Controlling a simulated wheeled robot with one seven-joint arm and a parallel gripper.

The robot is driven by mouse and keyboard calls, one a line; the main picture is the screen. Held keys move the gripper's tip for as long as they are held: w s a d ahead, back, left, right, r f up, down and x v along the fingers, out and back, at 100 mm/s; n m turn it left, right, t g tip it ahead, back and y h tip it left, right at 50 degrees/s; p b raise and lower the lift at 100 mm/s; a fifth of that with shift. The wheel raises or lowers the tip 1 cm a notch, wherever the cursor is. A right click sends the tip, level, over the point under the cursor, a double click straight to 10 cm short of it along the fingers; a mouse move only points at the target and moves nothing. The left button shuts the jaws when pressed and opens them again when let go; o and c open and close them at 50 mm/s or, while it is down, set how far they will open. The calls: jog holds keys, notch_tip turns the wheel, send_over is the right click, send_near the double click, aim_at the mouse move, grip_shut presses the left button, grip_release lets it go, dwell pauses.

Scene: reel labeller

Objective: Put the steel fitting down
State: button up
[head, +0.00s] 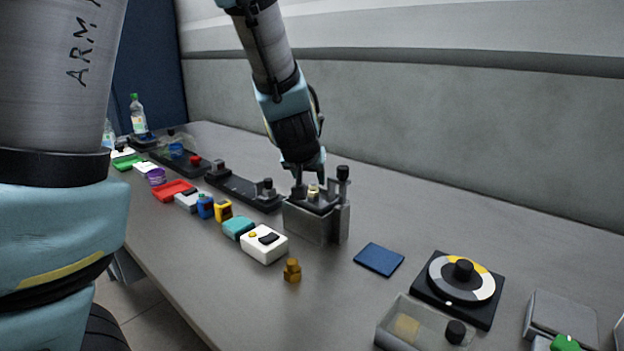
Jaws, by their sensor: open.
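My gripper (307,180) points down over a grey metal block (310,222) in the middle of the table. Its jaws are open, close above the block's top. A small pale cylindrical piece (313,190) stands upright on the block's top, right at the fingertips. I cannot tell for sure whether this piece is the steel fitting, or whether the fingers touch it. A post with a black knob (343,173) rises at the block's right side. A brass-coloured fitting (292,270) stands apart on the table in front of the block.
A white box (264,244) and several small coloured items line the front edge to the left. A dark fixture (240,188) lies behind them. To the right are a blue pad (379,259), a ringed turntable (463,279) and a clear bin (395,325). The table's back right is clear.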

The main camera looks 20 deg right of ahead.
jog(key=p+v, duration=0.2)
jog(key=v, duration=0.3)
jog(key=s+a+f+n+g+y, duration=0.1)
jog(key=s+a+f+g, duration=0.1)
jog(key=a, duration=0.8)
jog(key=s+a+f+n+g+y, duration=0.1)
jog(key=s+a+n+g+y, duration=0.1)
jog(key=a, duration=0.8)
jog(key=s+a+f+n+g+y, duration=0.1)
jog(key=s+a+f+n+g, duration=0.1)
jog(key=a, duration=0.8)
jog(key=shift+f+p, duration=0.3)
jog(key=shift+p, duration=0.1)
